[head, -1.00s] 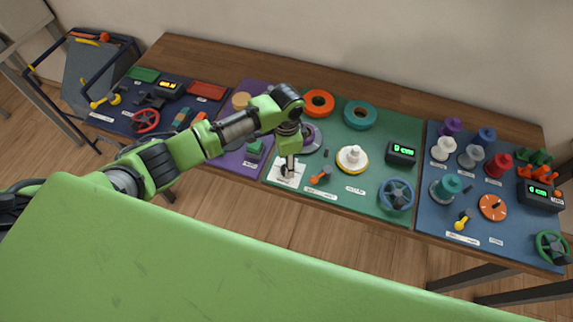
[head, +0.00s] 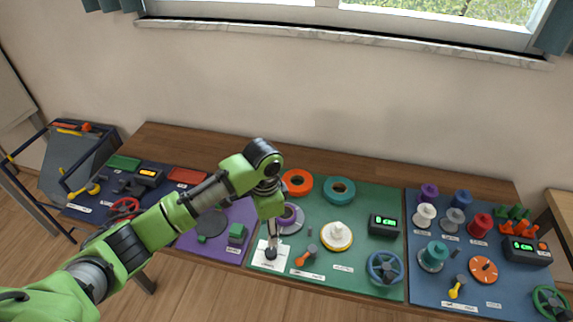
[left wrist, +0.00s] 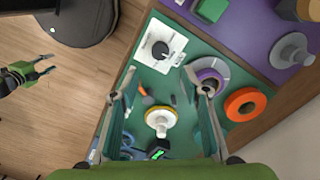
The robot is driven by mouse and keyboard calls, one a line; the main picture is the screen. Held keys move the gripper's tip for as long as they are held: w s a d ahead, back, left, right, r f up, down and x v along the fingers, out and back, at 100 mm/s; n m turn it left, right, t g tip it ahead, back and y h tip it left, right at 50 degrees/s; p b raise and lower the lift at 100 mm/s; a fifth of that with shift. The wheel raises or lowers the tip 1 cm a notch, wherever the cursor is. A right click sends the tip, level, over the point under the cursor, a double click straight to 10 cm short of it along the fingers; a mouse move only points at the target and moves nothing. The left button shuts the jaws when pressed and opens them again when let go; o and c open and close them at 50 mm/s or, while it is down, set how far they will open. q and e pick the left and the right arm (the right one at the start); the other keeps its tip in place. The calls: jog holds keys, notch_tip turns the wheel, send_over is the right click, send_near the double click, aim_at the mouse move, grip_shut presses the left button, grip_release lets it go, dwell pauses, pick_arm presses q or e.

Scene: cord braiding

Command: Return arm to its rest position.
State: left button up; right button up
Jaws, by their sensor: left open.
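My left arm comes in from the left in the head view. My left gripper (head: 271,238) points down over the white plate (head: 259,259) with a black knob (head: 270,254) at the front of the green panel. In the left wrist view my left gripper (left wrist: 157,100) is open, its fingers wide apart with nothing between them. The knob (left wrist: 160,50) shows there beyond the fingers, apart from both. My right gripper (left wrist: 50,64) shows at the left of that view, small, above the floor, with its fingers apart and empty.
The green panel (head: 352,202) holds an orange ring (head: 297,182), a teal ring (head: 340,190), a yellow-rimmed white spool (head: 337,236) and a blue handwheel (head: 385,267). A blue panel (head: 420,285) with several spools lies to the right. The wall behind the table is bare below the window.

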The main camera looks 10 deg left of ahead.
pick_arm(q)
jog(key=s+d+f+n+t+h, duration=0.1)
jog(key=s+d+f, duration=0.15)
jog(key=s, duration=0.35)
jog(key=s+d+f+n+t+h, duration=0.1)
jog(key=s+d+f+n+h, duration=0.1)
jog(key=s+d, duration=0.3)
jog(key=s+a+r+n+t+y, duration=0.25)
jog(key=s+a+n, duration=0.45)
jog(key=s+a, duration=0.6)
notch_tip(320, 180, down, 32)
jog(key=s+g+b, duration=0.2)
jog(key=s+b, duration=0.1)
jog(key=b, duration=0.3)
jog(key=s+a+f+g+b, duration=0.1)
jog(key=s+a+f+b, duration=0.2)
jog(key=s+f, duration=1.3)
notch_tip(320, 180, down, 4)
jog(key=shift+s+f+m+b, duration=0.1)
jog(key=shift+s+m+b, duration=0.05)
jog(key=shift+m+b, duration=0.25)
